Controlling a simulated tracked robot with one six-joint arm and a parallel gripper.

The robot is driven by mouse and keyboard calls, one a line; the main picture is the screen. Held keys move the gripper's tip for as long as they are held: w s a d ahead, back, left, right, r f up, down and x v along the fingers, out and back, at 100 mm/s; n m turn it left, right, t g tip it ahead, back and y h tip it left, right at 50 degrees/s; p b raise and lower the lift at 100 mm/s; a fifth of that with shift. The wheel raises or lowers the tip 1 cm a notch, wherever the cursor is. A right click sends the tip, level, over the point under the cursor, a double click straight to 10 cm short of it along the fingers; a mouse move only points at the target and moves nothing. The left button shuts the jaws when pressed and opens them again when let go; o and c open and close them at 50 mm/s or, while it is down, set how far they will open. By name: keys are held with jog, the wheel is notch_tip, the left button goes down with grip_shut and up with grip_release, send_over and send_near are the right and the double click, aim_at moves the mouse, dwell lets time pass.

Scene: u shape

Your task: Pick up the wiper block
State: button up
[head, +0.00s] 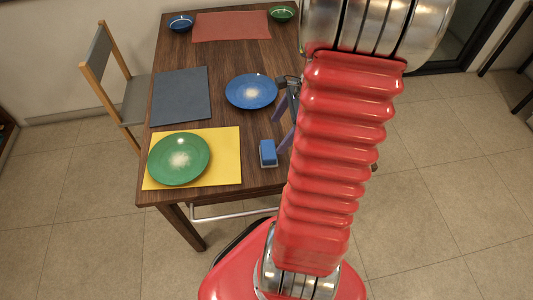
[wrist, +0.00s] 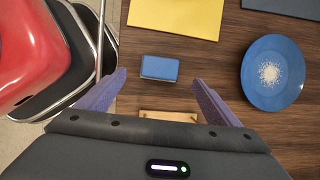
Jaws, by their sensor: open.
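The wiper block is a small blue block (head: 268,153) with a dark lower part. It lies on the wooden table near the front edge, right of the yellow mat. In the wrist view the wiper block (wrist: 160,68) lies flat, just beyond the fingertips and between their lines. My gripper (wrist: 159,80) is open and empty, its two purple fingers spread to either side of the block and apart from it. In the head view my gripper (head: 281,127) is partly hidden behind my red arm, over the table's right side.
A green plate (head: 179,159) sits on the yellow mat (head: 228,172). A blue plate (head: 251,91) stands behind the block. A grey mat (head: 181,96), a red mat (head: 232,26) and two bowls (head: 180,24) (head: 282,13) lie farther back. A chair (head: 115,85) stands left.

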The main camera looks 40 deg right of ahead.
aim_at(268, 149)
jog(key=shift+x, duration=2.65)
jog(key=shift+x, duration=2.65)
jog(key=shift+d, duration=0.2)
jog(key=shift+c, duration=0.2)
jog(key=c, duration=1)
jog(key=shift+r, duration=0.1)
notch_tip(268, 149, up, 10)
jog(key=shift+f, duration=0.1)
